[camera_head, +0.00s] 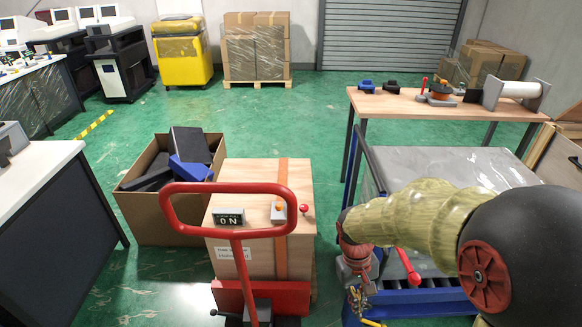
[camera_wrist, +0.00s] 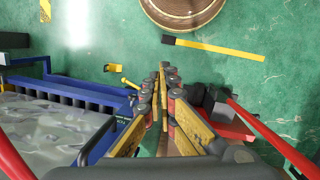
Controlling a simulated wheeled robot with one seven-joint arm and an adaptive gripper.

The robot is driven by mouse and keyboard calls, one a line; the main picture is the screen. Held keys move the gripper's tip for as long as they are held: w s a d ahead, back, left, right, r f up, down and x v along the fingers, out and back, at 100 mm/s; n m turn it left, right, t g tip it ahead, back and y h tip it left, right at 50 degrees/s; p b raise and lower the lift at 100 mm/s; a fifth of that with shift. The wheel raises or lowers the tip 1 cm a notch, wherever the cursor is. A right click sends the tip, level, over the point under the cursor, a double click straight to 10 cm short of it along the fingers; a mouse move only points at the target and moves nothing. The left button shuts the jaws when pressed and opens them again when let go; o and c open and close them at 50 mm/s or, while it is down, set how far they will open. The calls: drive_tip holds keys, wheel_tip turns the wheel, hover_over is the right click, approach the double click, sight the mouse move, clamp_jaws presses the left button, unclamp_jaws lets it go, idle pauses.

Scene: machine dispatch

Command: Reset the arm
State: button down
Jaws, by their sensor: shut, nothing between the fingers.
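My arm reaches in from the right in the head view, with a tan sleeve on the forearm. My gripper (camera_head: 359,303) hangs down at its end, beside the blue-framed table. In the wrist view my gripper (camera_wrist: 161,72) shows its yellow and black fingers drawn together, shut and empty. They hang over the green floor, between the blue frame and a red-handled machine.
The grey-topped table (camera_head: 430,163) is close to my arm. A wooden workbench (camera_head: 393,103) stands behind.

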drive_tip(key=s+d+r+m+t+p, duration=0.1)
drive_tip(key=s+r+t, duration=0.2)
drive_tip(key=r, duration=0.8)
drive_tip(key=s+r+m+t+y+p, duration=0.1)
drive_tip(key=s+r+t, duration=0.3)
drive_tip(key=s+r, duration=0.4)
wheel_tip(320, 180, up, 5)
drive_tip(key=shift+s+d+f, duration=0.2)
drive_tip(key=shift+s+d, duration=0.05)
drive_tip(key=shift+d, duration=0.1)
